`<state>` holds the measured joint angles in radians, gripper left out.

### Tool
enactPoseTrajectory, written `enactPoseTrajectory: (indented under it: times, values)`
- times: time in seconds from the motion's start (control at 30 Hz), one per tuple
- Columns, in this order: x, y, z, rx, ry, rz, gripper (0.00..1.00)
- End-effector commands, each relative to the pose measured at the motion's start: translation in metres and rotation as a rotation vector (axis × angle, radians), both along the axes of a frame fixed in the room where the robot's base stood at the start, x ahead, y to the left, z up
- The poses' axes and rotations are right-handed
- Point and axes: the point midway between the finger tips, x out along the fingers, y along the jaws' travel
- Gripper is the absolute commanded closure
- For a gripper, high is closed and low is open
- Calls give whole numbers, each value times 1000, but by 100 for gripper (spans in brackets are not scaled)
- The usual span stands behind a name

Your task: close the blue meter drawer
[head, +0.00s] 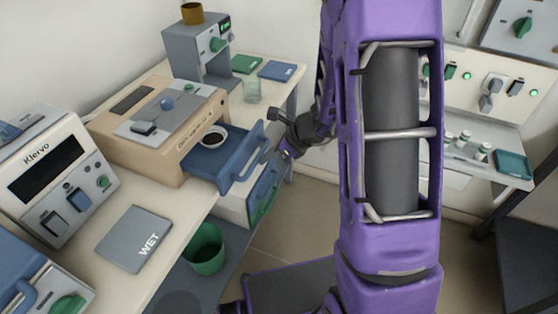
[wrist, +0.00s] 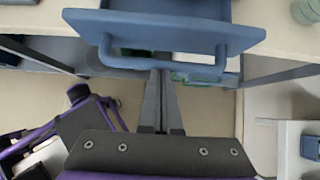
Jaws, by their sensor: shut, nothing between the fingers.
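The blue meter drawer (head: 232,172) sticks out of the front of the beige meter (head: 155,125), so it is open. A white round dish (head: 213,137) with dark contents sits in it. In the wrist view, the drawer front (wrist: 170,27) spans the top, with its blue bar handle (wrist: 170,67) nearer me. My gripper (head: 268,152) is shut and empty, in front of the drawer in the head view. In the wrist view, my fingertips (wrist: 161,73) are at the middle of the handle bar; I cannot tell whether they touch it.
A glass beaker (head: 251,90) stands on the bench behind the drawer. A grey "WET" pad (head: 135,240) and a Klervo instrument (head: 55,170) are at left.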

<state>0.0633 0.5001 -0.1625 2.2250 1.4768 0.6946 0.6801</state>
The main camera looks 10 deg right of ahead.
Motion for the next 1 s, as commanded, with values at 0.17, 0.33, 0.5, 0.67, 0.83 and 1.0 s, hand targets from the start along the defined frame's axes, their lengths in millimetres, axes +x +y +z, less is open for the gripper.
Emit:
enactPoseTrajectory:
  times: [0.17, 0.33, 0.5, 0.67, 0.83, 1.0]
  values:
    - [24, 34, 0, 0, -1, 4, 100]
    - [44, 62, 0, 0, -2, 3, 100]
    - [59, 82, 0, 0, 0, 1, 100]
    - [66, 92, 0, 0, 1, 1, 100]
    - [70, 96, 0, 0, -1, 1, 100]
    - [70, 97, 0, 2, -1, 1, 100]
